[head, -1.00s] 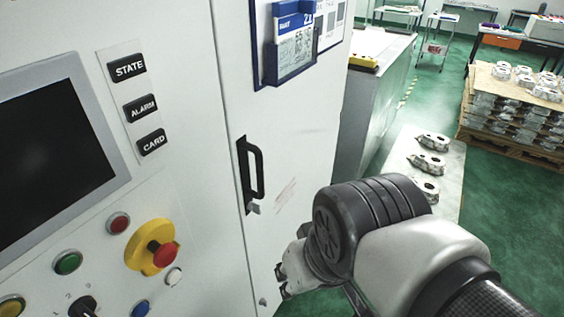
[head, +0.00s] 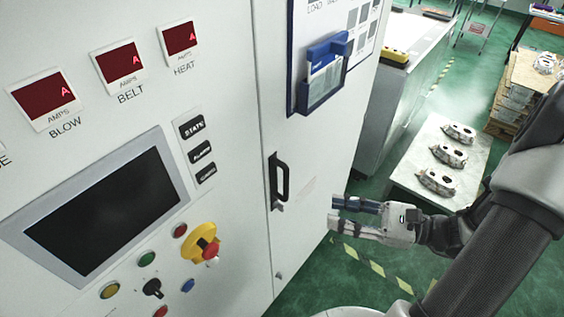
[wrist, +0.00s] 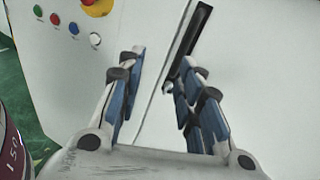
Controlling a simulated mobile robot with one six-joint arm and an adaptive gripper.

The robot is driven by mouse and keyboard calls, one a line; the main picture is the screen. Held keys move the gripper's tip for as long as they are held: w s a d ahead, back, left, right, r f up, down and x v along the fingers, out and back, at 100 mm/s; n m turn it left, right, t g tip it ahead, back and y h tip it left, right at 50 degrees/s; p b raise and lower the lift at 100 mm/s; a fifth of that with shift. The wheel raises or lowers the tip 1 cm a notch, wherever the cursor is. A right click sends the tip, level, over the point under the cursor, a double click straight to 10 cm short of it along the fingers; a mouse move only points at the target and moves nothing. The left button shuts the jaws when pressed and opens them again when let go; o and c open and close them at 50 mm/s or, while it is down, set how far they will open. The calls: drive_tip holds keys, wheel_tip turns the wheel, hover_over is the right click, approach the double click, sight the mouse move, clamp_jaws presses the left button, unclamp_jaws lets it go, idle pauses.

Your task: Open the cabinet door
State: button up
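The cabinet door (head: 320,150) is a white panel on the right part of the cabinet, and it looks closed against the frame. Its black handle (head: 279,178) is an upright bar near the door's left edge, with a small metal latch or lock just below. In the wrist view the handle (wrist: 192,40) runs slantwise at the upper middle. My gripper (head: 335,213) is to the right of the handle in the head view, fingers pointing left towards the door. Its two blue-padded fingers are spread apart in the wrist view (wrist: 152,95), with nothing held between them.
The cabinet's control panel left of the door has a dark screen (head: 105,215), coloured buttons and a yellow-and-red emergency stop (head: 203,245). A blue document holder (head: 322,75) sticks out from the door above the handle. A low table (head: 412,175) with castings stands behind my arm.

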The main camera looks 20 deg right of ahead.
sight(286, 197)
drive_tip(key=w+a+m+t, duration=0.1)
drive_tip(key=w+a, duration=0.2)
drive_tip(key=w, duration=0.1)
drive_tip(key=w+a+m+t, duration=0.1)
drive_tip(key=w+a, duration=0.2)
drive_tip(key=w, duration=0.1)
drive_tip(key=w+a, duration=0.3)
drive_tip(key=w, duration=0.1)
drive_tip(key=shift+a+f+m+t+h+p, duration=0.2)
drive_tip(key=shift+a+m+t+h+p, duration=0.1)
drive_tip(key=shift+a+m+t+h, duration=0.1)
drive_tip(key=shift+c, duration=0.6)
clamp_jaws()
